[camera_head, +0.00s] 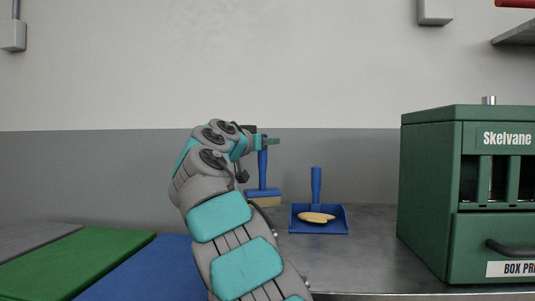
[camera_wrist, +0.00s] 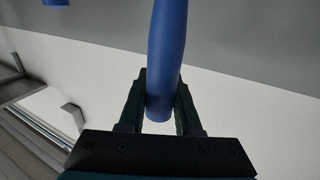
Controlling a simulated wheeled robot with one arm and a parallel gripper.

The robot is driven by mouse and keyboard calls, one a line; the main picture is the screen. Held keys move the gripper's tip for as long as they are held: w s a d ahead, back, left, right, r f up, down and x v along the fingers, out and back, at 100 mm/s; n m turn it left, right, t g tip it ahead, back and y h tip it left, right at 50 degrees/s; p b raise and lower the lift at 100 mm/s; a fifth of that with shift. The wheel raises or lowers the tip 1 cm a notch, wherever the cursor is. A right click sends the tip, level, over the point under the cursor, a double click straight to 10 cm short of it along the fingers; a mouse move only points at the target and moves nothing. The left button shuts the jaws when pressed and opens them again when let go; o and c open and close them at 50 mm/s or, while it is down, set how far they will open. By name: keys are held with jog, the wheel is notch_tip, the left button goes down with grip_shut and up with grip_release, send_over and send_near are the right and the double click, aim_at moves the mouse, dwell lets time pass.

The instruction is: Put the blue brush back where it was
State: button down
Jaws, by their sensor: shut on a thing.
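The blue brush (camera_head: 263,180) hangs upright, handle up, with a wide blue head and tan bristles at its lower end. My gripper (camera_head: 268,142) is shut on the upper end of its handle. In the wrist view the blue handle (camera_wrist: 166,50) runs between the two dark fingers of my gripper (camera_wrist: 160,100). The bristles are near the back of the grey worktop, partly behind my arm; I cannot tell whether they touch it. A blue dustpan (camera_head: 340,222) with an upright handle stands just right of the brush, with a tan, oblong piece (camera_head: 317,217) in it.
A green cabinet (camera_head: 430,190) labelled "Skelvane" stands on the worktop (camera_head: 365,255) at right. Green (camera_head: 85,255) and blue (camera_head: 150,275) panels lie at left. The worktop between dustpan and cabinet is clear. The wall (camera_head: 345,160) is close behind.

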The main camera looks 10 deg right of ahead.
jog(key=shift+w+f+b, duration=0.1)
jog(key=shift+f+b, duration=0.5)
jog(key=shift+f, duration=1.15)
jog(key=c, duration=0.6)
grip_release()
jog(key=v, duration=1.2)
jog(key=shift+b, duration=0.45)
